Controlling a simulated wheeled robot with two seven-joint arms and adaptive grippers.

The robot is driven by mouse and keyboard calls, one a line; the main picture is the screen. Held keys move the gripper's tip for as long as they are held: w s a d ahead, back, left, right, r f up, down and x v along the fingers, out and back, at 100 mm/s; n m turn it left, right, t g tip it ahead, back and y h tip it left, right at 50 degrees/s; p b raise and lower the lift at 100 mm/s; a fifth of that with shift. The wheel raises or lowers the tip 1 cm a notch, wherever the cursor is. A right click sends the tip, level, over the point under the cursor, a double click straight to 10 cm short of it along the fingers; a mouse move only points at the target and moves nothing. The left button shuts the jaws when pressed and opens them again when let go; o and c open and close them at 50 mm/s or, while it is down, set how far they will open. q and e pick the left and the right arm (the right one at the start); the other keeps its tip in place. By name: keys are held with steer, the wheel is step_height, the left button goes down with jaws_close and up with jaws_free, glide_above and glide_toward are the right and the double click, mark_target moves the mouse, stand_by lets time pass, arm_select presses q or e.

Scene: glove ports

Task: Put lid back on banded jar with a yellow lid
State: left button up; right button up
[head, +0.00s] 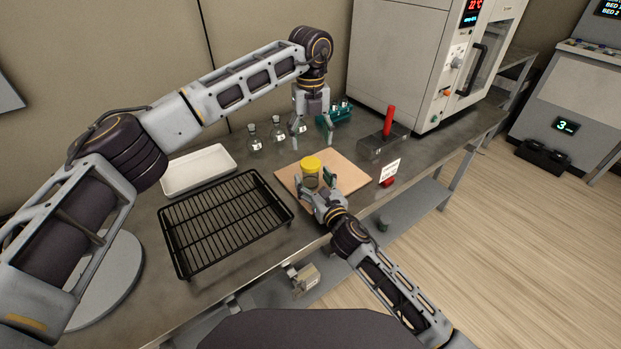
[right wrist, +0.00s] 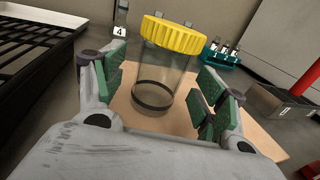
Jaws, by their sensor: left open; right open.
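The clear banded jar (head: 310,181) stands upright on a tan board, with a dark band (right wrist: 152,97) near its base. The yellow lid (head: 311,164) is on top of the jar; it also shows in the right wrist view (right wrist: 174,36). I cannot tell whether it is screwed tight. My right gripper (head: 317,186) is open, its green-padded fingers on either side of the jar, with gaps visible in the right wrist view. My left gripper (head: 313,138) is open and empty, pointing down above and behind the lid.
The tan board (head: 347,178) lies on a metal bench. A black wire rack (head: 225,215) and a white tray (head: 198,170) are at left. Several small flasks (head: 277,132) and a teal vial rack (head: 341,112) stand behind. A grey block with a red handle (head: 389,122) is at right.

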steer(key=shift+w+a, duration=0.1)
steer(key=shift+c, duration=0.5)
jaws_close()
arm_select(q)
steer(key=shift+n, duration=0.3)
steer(key=n, duration=0.8)
steer(key=shift+n, duration=0.3)
steer(key=n, duration=0.4)
steer(key=shift+n, duration=2.4)
